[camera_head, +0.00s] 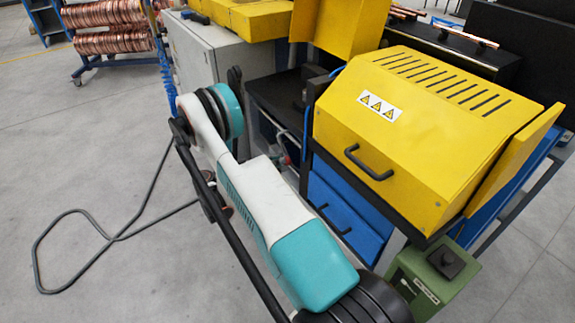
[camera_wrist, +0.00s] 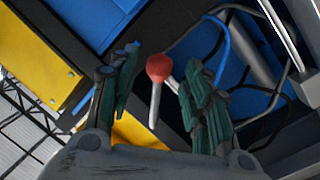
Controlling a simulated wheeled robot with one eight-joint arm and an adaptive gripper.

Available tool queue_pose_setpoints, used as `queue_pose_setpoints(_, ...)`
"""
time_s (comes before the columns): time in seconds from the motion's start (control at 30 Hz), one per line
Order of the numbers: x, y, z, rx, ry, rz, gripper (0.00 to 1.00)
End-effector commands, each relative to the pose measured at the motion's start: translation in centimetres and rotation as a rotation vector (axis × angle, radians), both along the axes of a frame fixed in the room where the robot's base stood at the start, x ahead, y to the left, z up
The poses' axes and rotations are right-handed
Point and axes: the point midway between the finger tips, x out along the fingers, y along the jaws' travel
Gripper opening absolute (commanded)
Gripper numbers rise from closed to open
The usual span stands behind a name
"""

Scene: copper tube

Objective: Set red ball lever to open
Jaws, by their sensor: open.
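The lever has a red ball (camera_wrist: 159,67) on a pale thin rod (camera_wrist: 155,104). In the wrist view the ball sits between the two green-padded fingers of my gripper (camera_wrist: 163,77), with gaps on both sides. My gripper is open and the fingers do not appear to touch the ball or rod. The rod's far mount is not clear. In the head view a small reddish spot (camera_head: 286,159) shows beside my arm under the dark shelf; I cannot tell surely that it is the ball. My arm hides much of that area, and my gripper is not clearly seen there.
A yellow machine cover (camera_head: 420,100) with a black handle stands right of my arm, above blue drawers (camera_head: 345,210). A grey cabinet (camera_head: 205,60) stands behind. A green box (camera_head: 430,278) is at lower right. A hose (camera_head: 118,236) lies on open floor at left.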

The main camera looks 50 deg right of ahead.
Motion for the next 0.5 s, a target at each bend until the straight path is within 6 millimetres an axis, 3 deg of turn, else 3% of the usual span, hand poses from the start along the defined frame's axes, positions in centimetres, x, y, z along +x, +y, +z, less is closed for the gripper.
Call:
queue_pose_setpoints(0.2, -1.5, -2.9, -0.1, 0.000, 0.000, -0.001, 0.45)
queue_pose_setpoints(0.5, -2.1, -4.0, 0.0, 0.000, 0.000, 0.000, 0.45)
